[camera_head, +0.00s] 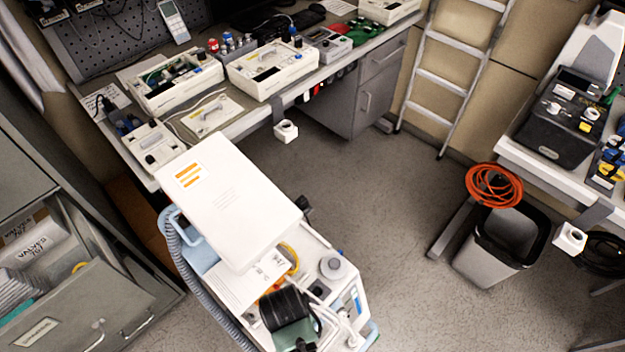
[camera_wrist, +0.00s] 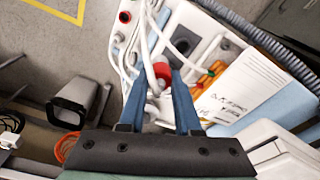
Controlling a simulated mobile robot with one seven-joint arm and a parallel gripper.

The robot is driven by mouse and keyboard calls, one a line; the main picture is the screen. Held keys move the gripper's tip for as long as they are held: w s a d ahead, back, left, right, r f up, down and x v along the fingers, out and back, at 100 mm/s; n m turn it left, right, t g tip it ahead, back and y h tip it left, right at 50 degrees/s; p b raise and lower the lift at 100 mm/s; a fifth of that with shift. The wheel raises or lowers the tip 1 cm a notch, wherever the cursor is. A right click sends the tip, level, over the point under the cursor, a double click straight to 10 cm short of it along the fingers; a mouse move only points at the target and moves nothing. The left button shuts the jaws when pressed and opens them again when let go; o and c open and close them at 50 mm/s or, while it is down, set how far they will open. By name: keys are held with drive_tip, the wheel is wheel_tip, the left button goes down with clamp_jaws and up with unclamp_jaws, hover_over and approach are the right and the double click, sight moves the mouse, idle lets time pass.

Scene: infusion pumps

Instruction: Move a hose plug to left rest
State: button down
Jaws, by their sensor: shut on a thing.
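My gripper (camera_wrist: 158,82) shows in the wrist view as two blue fingers. They are shut on a hose plug (camera_wrist: 161,73), a small part with a red ring on a white hose, over the pump cart (camera_wrist: 118,72). In the head view the black and green wrist end of my arm is over the front of the cart (camera_head: 345,275), and the fingertips and plug are hidden. A white square holder on the workbench edge, seemingly the left rest (camera_head: 286,131), stands beyond the cart. A similar holder, seemingly the right rest (camera_head: 570,237), is on the right table.
A white box (camera_head: 230,200) covers the cart's far side. A grey corrugated hose (camera_head: 185,265) runs along its left. A waste bin (camera_head: 505,245) with an orange cable coil (camera_head: 494,187) stands at right. Open floor (camera_head: 400,210) lies between. An open drawer (camera_head: 85,305) is at left.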

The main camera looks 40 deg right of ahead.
drive_tip(key=shift+w+a+f+b, duration=0.25)
drive_tip(key=shift+w+f+b, duration=0.45)
drive_tip(key=shift+f+b, duration=0.15)
drive_tip(key=shift+w+a+f+b, duration=0.25)
drive_tip(key=shift+w+f+b, duration=0.4)
drive_tip(key=shift+f+b, duration=0.15)
drive_tip(key=shift+w+a+f+b, duration=0.25)
drive_tip(key=shift+w+f+b, duration=0.5)
drive_tip(key=shift+f, duration=0.15)
drive_tip(key=shift+s+f+b, duration=0.1)
drive_tip(key=shift+f+b, duration=0.85)
drive_tip(key=shift+f, duration=0.6)
drive_tip(key=c, duration=0.5)
unclamp_jaws()
drive_tip(key=r, duration=0.4)
drive_tip(key=a+r, duration=0.1)
drive_tip(key=r, duration=0.8)
drive_tip(key=shift+s+a, duration=0.25)
drive_tip(key=shift+s, duration=0.05)
